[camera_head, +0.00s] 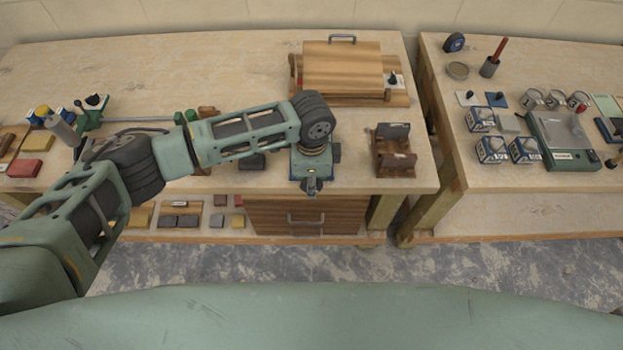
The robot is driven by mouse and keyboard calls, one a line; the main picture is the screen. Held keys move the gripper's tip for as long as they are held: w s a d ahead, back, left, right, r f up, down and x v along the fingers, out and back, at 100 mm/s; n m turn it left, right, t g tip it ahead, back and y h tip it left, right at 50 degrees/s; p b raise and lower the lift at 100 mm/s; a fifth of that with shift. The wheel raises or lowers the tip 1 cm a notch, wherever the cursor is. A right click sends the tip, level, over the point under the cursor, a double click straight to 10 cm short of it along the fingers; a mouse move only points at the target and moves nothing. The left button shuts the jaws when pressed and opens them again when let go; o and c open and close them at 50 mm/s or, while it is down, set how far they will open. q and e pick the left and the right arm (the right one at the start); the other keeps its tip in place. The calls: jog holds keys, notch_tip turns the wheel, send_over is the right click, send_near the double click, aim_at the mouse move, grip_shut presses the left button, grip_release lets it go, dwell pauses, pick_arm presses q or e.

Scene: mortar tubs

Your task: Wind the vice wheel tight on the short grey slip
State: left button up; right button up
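My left arm reaches in from the left, and its wrist hangs over a blue-grey device (311,172) near the table's front edge, which looks like the vice. A dark knob sticks out on its right side and a dark part juts from its front. My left gripper (316,142) is at the top of this device; its fingers are hidden by the wrist, so I cannot tell whether they are open or shut. The wheel and any slip in the jaws cannot be made out. My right gripper is not in view.
A wooden press-like box (342,66) stands behind the vice. A brown wooden holder (394,160) stands to its right. A green clamp (91,115) and a red block (25,168) are at left. Small slabs (188,221) lie on the lower shelf. A second table holds tins and a scale (570,158).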

pick_arm(q)
grip_shut()
jog(key=shift+d+y, duration=0.1)
jog(key=shift+y, duration=0.2)
jog(key=shift+d+y, duration=0.15)
jog(key=shift+y, duration=0.35)
jog(key=shift+d+y, duration=0.2)
jog(key=shift+y, duration=0.5)
jog(key=shift+d+f+y+b, duration=0.1)
jog(key=shift+f+y+b, duration=0.2)
jog(key=shift+y+b, duration=0.6)
jog(key=shift+d+y+b, duration=0.1)
jog(key=shift+y+b, duration=0.9)
jog(key=shift+y, duration=0.1)
